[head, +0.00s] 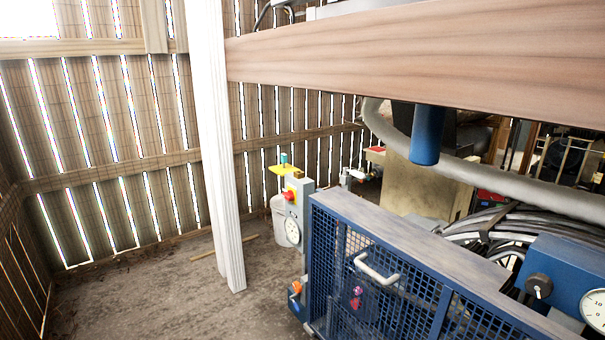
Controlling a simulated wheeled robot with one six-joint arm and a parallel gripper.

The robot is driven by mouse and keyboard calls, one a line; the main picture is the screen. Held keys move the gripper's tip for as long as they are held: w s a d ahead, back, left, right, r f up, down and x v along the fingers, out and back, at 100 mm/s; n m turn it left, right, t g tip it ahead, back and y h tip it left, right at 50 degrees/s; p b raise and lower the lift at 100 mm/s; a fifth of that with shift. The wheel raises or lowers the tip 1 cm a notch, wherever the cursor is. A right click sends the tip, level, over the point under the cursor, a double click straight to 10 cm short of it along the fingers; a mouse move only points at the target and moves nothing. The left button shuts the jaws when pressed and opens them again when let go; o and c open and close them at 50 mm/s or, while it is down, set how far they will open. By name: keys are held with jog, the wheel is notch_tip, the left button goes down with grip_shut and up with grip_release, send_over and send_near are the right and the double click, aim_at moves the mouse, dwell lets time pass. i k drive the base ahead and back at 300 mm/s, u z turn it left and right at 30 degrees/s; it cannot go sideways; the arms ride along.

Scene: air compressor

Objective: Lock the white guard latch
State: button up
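A blue mesh guard (399,240) with a flat top rail stands at the lower right. A white bar handle (376,268) is fixed on its front mesh. This is the clearest white part on the guard; I cannot tell whether it is the latch or whether a latch is locked. Small red and purple parts (356,298) sit on the mesh below the handle. My gripper is not in view.
A grey post (304,222) with a dial and coloured knobs stands left of the guard. A wooden beam (420,55) crosses the upper right, above a blue cylinder (427,135). A white post (214,150) stands left. The dirt floor (150,295) is mostly clear.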

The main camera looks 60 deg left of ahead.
aim_at(357, 174)
jog(key=u, duration=3)
jog(key=i, duration=0.85)
jog(key=z, duration=0.75)
jog(key=k, duration=0.5)
jog(key=u, duration=0.85)
jog(key=i, duration=0.75)
jog(key=z, duration=0.6)
